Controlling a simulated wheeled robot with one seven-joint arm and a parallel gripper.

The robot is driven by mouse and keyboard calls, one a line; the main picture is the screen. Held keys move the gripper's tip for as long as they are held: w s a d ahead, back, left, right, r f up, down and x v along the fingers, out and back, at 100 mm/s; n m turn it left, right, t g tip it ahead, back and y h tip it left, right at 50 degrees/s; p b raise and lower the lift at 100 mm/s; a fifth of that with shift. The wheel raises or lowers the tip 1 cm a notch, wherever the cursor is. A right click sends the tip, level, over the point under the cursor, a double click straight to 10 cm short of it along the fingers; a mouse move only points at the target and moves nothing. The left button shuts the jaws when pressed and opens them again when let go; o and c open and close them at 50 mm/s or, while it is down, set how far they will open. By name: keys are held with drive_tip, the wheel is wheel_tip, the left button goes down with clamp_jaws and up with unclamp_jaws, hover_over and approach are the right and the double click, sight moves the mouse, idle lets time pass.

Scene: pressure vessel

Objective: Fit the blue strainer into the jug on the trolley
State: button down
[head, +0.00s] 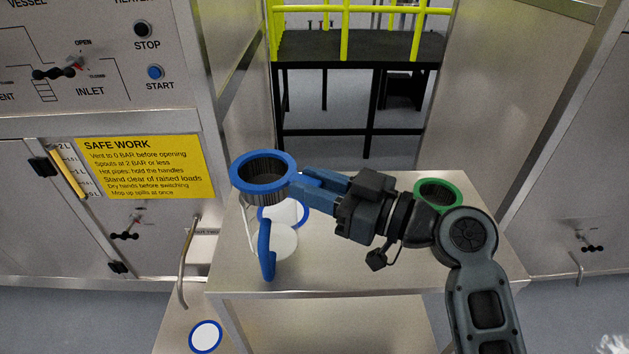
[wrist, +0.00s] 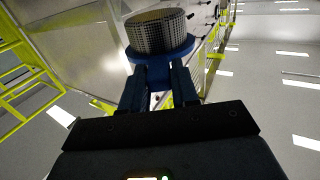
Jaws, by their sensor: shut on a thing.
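The blue strainer (head: 243,177) has a blue rim and a dark mesh basket. My gripper (head: 300,187) is shut on its rim from the right and holds it in the air. In the wrist view the strainer's mesh basket (wrist: 157,33) shows beyond the fingers (wrist: 158,85). The white jug (head: 282,238) with a blue rim and blue handle stands on the steel trolley (head: 340,277). In the head view the strainer appears above and slightly left of the jug, apart from it, and hides part of its rim. The exact gap cannot be told.
A green-rimmed strainer or container (head: 437,193) sits on the trolley at the right, partly behind my arm. A blue-rimmed white round thing (head: 205,337) is lower left. A panel with a yellow sign (head: 146,167) and a metal handle (head: 187,262) stands left. Yellow railings (head: 345,30) are behind.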

drive_tip(key=shift+f+b, duration=2.05)
drive_tip(key=shift+b, duration=0.05)
drive_tip(key=c, duration=0.8)
unclamp_jaws()
drive_tip(key=shift+b+v, duration=0.6)
drive_tip(key=shift+v, duration=3.25)
drive_tip(key=shift+d, duration=0.15)
